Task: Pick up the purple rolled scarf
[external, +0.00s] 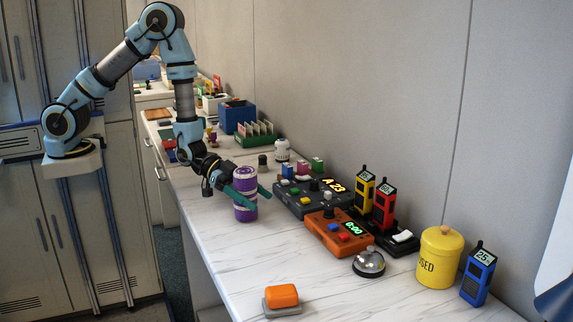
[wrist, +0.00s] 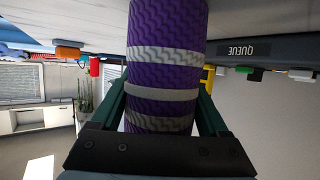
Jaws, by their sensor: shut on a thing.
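The purple rolled scarf (external: 246,210) with pale bands stands upright on the white marble-look counter (external: 225,240), near its left edge. My gripper (external: 250,193) reaches it from the left, with its green fingers on either side of the roll. In the wrist view the scarf (wrist: 168,35) fills the middle, and the green fingers of my gripper (wrist: 162,100) are shut on it. The scarf's lower end appears to be at the counter surface; I cannot tell whether there is a small gap.
To the right are a dark control box (external: 290,203), an orange box (external: 325,238), radios in a charger (external: 383,205), a bell (external: 369,263) and a yellow canister (external: 438,255). An orange block (external: 282,295) lies in front. The counter between it and the scarf is clear.

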